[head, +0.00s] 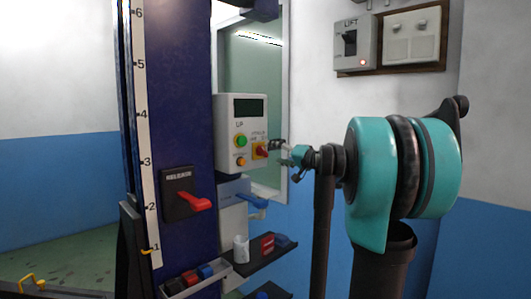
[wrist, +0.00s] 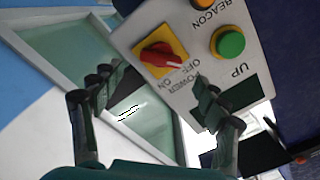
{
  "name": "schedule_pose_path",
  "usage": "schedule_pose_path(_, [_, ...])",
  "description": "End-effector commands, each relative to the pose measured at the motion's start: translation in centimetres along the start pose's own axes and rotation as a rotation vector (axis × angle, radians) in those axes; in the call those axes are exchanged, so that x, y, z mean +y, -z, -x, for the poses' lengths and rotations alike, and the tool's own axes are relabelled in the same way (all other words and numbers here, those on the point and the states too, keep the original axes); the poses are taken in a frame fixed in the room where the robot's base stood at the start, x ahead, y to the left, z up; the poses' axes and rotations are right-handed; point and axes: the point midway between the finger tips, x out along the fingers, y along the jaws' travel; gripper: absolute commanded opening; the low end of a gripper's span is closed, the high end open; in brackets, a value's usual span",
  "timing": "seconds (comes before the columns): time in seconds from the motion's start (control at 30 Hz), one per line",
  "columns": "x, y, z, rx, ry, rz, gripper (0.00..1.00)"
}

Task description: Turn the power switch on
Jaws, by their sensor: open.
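The power switch is a red rotary knob on a yellow plate (head: 261,150), low on the right of the grey control box (head: 226,120). In the wrist view the knob (wrist: 158,56) shows at upper middle, its white mark toward the lettering OFF, with POWER printed beside it. My gripper (head: 283,150) is just right of the knob in the head view. In the wrist view my gripper (wrist: 157,95) is open, its two fingers spread wide with nothing between them. The fingertips appear short of the knob; contact cannot be told.
A green button (head: 240,140) and an orange beacon button (head: 241,161) sit beside the switch. A red lever (head: 196,203) is on the blue column. A LIFT box (head: 354,45) with a red light is on the wall. A shelf (head: 262,257) holds small items below.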

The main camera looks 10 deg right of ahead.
Motion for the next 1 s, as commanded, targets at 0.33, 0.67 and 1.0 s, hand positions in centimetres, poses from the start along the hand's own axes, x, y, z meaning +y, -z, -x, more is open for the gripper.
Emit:
schedule_pose_path(0.33, [0.0, 0.0, -5.1, -0.001, 0.001, 0.000, 0.74])
schedule_pose_path(0.67, [0.0, 0.0, -5.9, -0.001, 0.000, 0.000, 0.74])
schedule_pose_path(1.0, [0.0, 0.0, -5.9, -0.001, 0.000, 0.000, 0.43])
